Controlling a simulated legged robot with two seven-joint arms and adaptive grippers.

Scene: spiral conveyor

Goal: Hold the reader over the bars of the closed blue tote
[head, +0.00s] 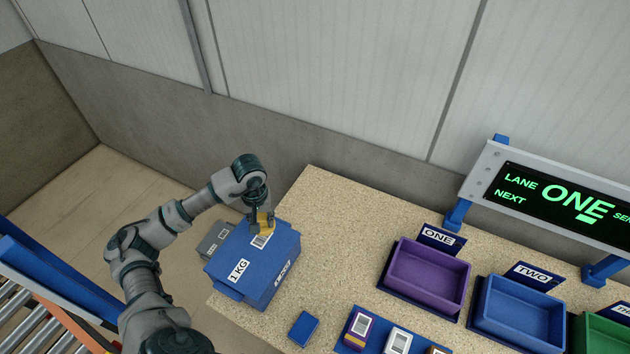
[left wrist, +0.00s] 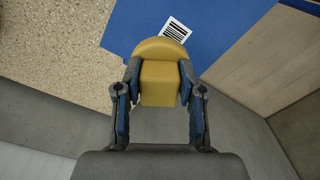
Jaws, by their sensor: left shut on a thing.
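The closed blue tote (head: 256,262) stands on the speckled table near its left end, with a "1 KG" label on its front side. A white bar label (head: 260,240) lies on its lid; it also shows in the left wrist view (left wrist: 177,29). My left gripper (head: 259,218) is shut on the yellow reader (left wrist: 162,70), which also shows in the head view (head: 266,222). The reader is above the lid, beside the bars, its rounded end pointing toward them in the left wrist view. I cannot tell the exact gap. My right gripper is not in view.
A grey box (head: 213,240) sits left of the tote. A purple bin (head: 428,280), a blue bin (head: 520,313) and a green bin (head: 598,332) stand to the right under a lane sign (head: 560,205). A small blue block (head: 303,328) and labelled packs (head: 358,328) lie at the front.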

